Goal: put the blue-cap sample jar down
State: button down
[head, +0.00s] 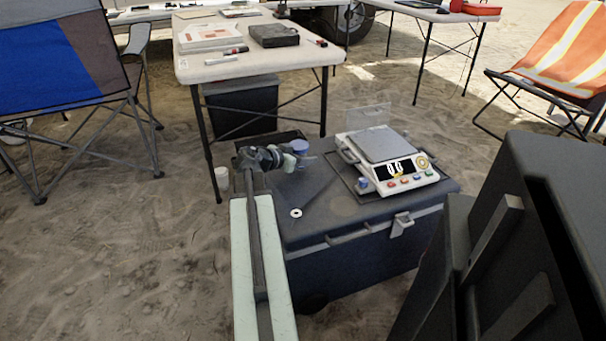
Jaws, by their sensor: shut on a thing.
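The blue-cap sample jar (300,146) is at the end of my arm, over the far left part of the dark case. My gripper (296,157) is shut on the jar. I cannot tell whether the jar's base touches the case lid (331,215).
A digital scale (385,150) stands on the case's right half, with a small blue-topped item (363,183) beside it. A white ring (296,213) lies near the front left edge. A white table (225,68) stands behind; a dark case (550,200) is at right.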

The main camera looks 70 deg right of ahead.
aim_at(304, 171)
notch_tip(304, 171, down, 4)
jog(key=b, duration=0.3)
jog(key=shift+r, duration=0.3)
jog(key=shift+f, duration=0.25)
jog(key=shift+a+f+b, duration=0.1)
jog(key=shift+f+b, duration=0.05)
jog(key=shift+b, duration=0.3)
